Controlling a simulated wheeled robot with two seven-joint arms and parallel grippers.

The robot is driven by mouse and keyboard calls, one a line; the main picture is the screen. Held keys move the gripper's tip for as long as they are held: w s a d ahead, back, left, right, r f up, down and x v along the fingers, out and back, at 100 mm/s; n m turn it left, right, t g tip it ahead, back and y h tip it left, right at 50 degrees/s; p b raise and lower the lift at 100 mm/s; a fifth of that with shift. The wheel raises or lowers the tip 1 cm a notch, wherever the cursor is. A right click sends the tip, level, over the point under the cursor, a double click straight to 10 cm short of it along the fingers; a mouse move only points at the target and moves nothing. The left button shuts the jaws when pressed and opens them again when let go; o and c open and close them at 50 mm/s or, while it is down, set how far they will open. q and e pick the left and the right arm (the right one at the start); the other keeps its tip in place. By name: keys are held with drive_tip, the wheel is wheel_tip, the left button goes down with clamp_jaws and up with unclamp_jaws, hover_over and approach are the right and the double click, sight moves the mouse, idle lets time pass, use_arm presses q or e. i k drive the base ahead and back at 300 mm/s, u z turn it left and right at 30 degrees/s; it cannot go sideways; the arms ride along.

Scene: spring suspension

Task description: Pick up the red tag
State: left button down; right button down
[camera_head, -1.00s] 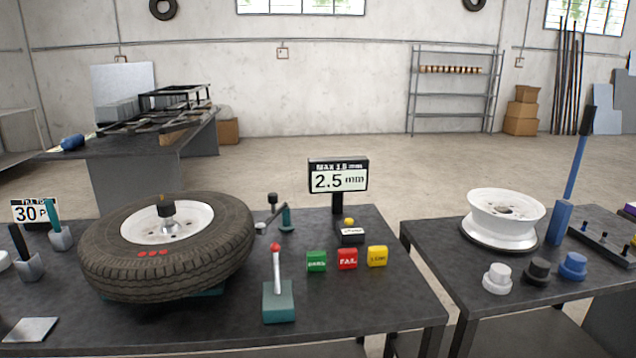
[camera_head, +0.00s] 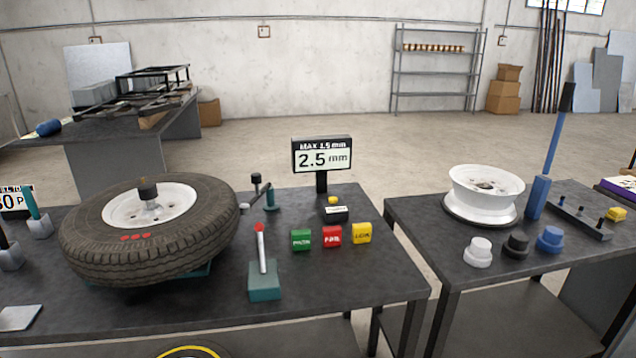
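The red tag (camera_head: 332,236) is a small red block with white lettering on the dark left table. It stands between a green tag (camera_head: 301,240) and a yellow tag (camera_head: 362,233), in front of a small black box with a yellow button (camera_head: 335,213). A display reading 2.5 mm, with MAX 1.5 mm above it (camera_head: 322,156), stands behind them. Neither of my grippers shows in the head view.
A tyre on a rim (camera_head: 150,228) fills the left of the table. A red-tipped lever on a teal base (camera_head: 264,282) stands left of the tags. A gap separates the right table, which holds a white rim (camera_head: 485,194) and several knobs. The table in front of the tags is clear.

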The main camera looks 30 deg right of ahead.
sight(331, 236)
drive_tip(key=z, duration=2.5)
drive_tip(key=i, duration=1)
drive_tip(key=u, duration=1.85)
